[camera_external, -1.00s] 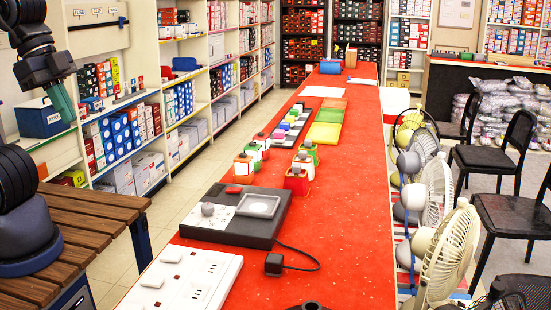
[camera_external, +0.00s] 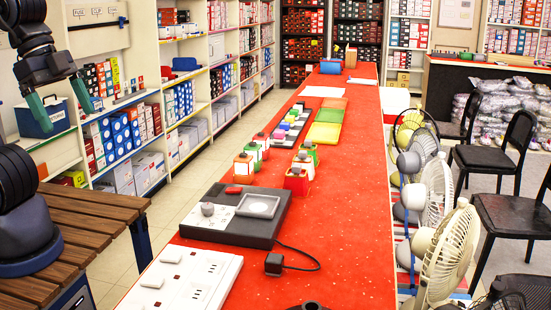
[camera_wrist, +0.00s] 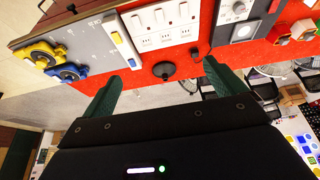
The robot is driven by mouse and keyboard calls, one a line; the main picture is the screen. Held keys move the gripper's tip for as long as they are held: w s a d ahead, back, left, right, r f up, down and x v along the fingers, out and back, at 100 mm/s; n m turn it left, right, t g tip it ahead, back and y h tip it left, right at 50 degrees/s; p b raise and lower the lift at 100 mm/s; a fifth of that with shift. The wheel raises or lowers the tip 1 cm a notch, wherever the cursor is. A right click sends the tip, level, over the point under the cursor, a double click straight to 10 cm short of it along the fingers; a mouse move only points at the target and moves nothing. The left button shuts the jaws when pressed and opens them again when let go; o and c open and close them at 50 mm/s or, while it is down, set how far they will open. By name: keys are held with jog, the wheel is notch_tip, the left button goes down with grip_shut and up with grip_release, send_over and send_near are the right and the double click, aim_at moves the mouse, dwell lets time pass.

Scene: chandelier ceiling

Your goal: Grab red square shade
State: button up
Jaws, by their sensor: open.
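My gripper (camera_external: 66,118) is open and empty at the far left, high above the slatted bench and well away from the shade. Its two green fingers also show spread in the wrist view (camera_wrist: 162,76).
A black-and-white panel (camera_external: 235,217) with a plug (camera_external: 274,264) and cord lies on the counter before the shade. A white socket panel (camera_external: 190,280) is nearer. Fans (camera_external: 447,250) line the right side. Shelves (camera_external: 180,100) stand behind my arm.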

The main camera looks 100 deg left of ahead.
jog(key=w+a+r+n+g, duration=0.1)
jog(key=w+a+n, duration=0.3)
jog(key=w+a, duration=0.6)
jog(key=w+a+r+n+g, duration=0.1)
jog(key=w+a+n, duration=0.45)
jog(key=w, duration=0.75)
jog(key=n+g, duration=0.3)
jog(key=n, duration=0.5)
send_over(296, 177)
jog(key=a, duration=0.3)
jog(key=f, duration=2.6)
jog(key=shift+s+d, duration=0.1)
jog(key=shift+s, duration=0.15)
jog(key=shift+a+f+n, duration=0.25)
jog(key=shift+a+f, duration=0.05)
jog(key=shift+f, duration=0.15)
jog(key=shift+d+f, duration=0.1)
jog(key=shift+f, duration=5.1)
jog(key=c, duration=1.1)
